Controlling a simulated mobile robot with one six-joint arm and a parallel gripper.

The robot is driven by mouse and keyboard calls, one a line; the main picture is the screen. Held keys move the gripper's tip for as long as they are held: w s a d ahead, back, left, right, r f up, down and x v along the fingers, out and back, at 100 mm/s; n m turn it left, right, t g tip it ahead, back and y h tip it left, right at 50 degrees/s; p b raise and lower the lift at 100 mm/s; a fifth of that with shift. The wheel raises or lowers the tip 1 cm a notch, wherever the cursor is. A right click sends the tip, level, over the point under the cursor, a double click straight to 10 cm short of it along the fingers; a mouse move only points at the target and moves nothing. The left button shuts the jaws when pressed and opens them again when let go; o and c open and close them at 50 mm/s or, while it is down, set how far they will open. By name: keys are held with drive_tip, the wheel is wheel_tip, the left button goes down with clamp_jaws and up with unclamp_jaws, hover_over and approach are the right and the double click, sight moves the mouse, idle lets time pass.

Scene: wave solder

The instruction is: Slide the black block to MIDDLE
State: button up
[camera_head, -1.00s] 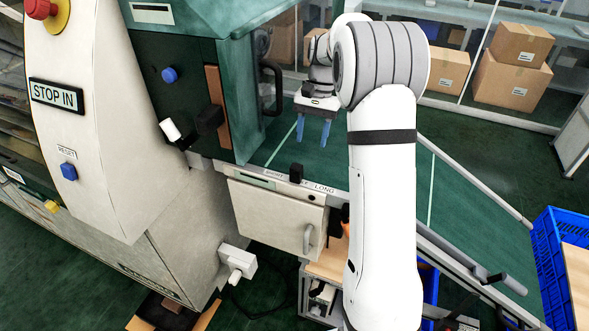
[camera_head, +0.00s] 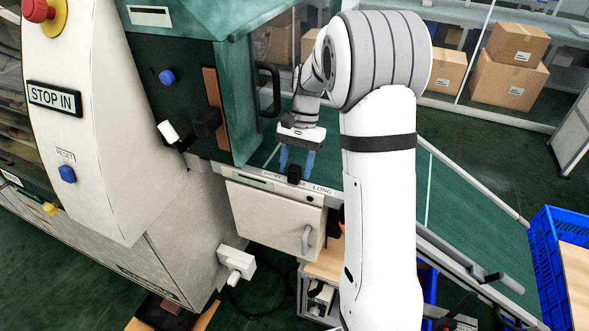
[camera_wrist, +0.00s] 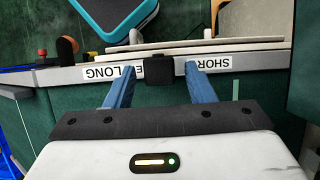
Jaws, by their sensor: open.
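The black block (camera_head: 293,176) sits on a pale rail (camera_head: 262,174) at the front of the machine. In the head view it stands between the SHORT label at its left and the LONG label (camera_head: 321,190) at its right. In the wrist view the black block (camera_wrist: 158,70) is between the LONG label (camera_wrist: 103,72) and the SHORT label (camera_wrist: 208,63), both upside down. The middle label is mostly hidden. My gripper (camera_head: 296,170) is open, its blue fingers on either side of the block. Gaps show between fingers and block in the wrist view.
A cabinet door (camera_head: 270,217) with a handle hangs below the rail. A black knob (camera_head: 207,122) and a dark door handle (camera_head: 268,89) stick out at the left. A green conveyor surface (camera_head: 462,215) lies to the right, with a blue crate (camera_head: 548,255) beyond.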

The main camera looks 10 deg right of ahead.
drive_tip(key=shift+s+a+f, duration=0.1)
drive_tip(key=shift+s+a, duration=0.15)
drive_tip(key=shift+s, duration=0.2)
drive_tip(key=shift+f, duration=0.5)
drive_tip(key=shift+a, duration=0.1)
drive_tip(key=c, duration=1)
drive_tip(key=shift+s+d+p, duration=0.25)
drive_tip(key=shift+d+p, duration=0.05)
drive_tip(key=shift+d, duration=0.05)
drive_tip(key=o, duration=1)
